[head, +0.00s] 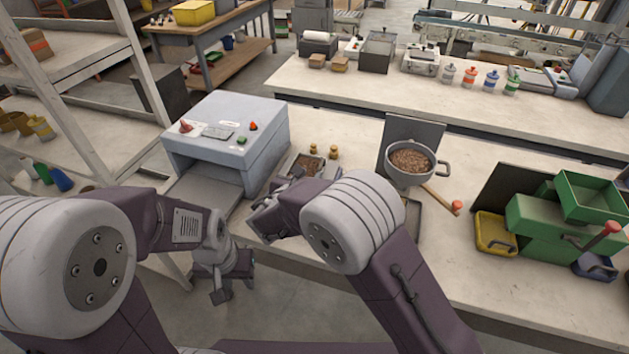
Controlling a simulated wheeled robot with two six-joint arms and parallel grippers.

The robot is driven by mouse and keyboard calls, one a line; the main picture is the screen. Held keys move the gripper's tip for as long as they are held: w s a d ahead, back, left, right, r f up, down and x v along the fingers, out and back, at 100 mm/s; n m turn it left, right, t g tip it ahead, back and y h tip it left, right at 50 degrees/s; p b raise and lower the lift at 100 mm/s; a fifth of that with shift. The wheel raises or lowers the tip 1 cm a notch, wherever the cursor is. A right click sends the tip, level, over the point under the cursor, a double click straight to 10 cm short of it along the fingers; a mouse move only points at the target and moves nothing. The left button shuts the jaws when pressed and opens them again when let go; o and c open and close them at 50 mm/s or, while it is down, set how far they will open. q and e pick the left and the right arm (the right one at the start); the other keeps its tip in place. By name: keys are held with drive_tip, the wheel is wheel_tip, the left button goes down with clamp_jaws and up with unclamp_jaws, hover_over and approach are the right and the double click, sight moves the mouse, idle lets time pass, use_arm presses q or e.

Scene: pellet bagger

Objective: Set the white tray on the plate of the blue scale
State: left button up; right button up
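A shallow pale grey tray of brown pellets (308,163) lies on the bench beyond my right gripper; its near part is hidden. I cannot tell whether it is the white tray. A scale with a blue body is not clearly identifiable; a large blue-grey machine with buttons (268,135) stands left of the tray. My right gripper (262,218) is over the bench's front edge, close to the tray's near side, and its fingers are too obscured to read. My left gripper (232,292) hangs in front of the bench above the floor, with nothing visibly held; its finger gap is unclear.
Two small brass weights (323,151) stand behind the tray. A handled pan of pellets (410,160) stands to the right, with a red-ended wooden handle (456,207) beside it. A green machine (545,228) and yellow bin (494,233) fill the far right.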

drive_tip(key=s+d+f+m+g, duration=0.2)
drive_tip(key=s+d+m+g, duration=0.1)
drive_tip(key=s+d+m, duration=0.1)
drive_tip(key=s+d+f+m+g, duration=0.2)
drive_tip(key=s+d+m, duration=0.3)
drive_tip(key=d, duration=0.4)
drive_tip(key=s+d+f+m+g+h, duration=0.1)
drive_tip(key=s+d+f+m+g, duration=0.1)
drive_tip(key=s+d+m+g, duration=0.3)
drive_tip(key=shift+d+f+m, duration=0.3)
drive_tip(key=shift+d+m, duration=0.45)
drive_tip(key=shift+m, duration=0.15)
drive_tip(key=s+m, duration=0.1)
drive_tip(key=s+d+m+g+y, duration=0.1)
drive_tip(key=s+m, duration=0.1)
drive_tip(key=s+f+m, duration=0.1)
drive_tip(key=s+m, duration=0.1)
drive_tip(key=shift+d+g+y, duration=0.3)
drive_tip(key=s+m+y, duration=0.3)
drive_tip(key=s+m, duration=0.3)
drive_tip(key=m, duration=0.6)
drive_tip(key=shift+s+a+f+y, duration=0.15)
drive_tip(key=shift+s+a+y, duration=0.1)
drive_tip(key=shift+a+y, duration=0.2)
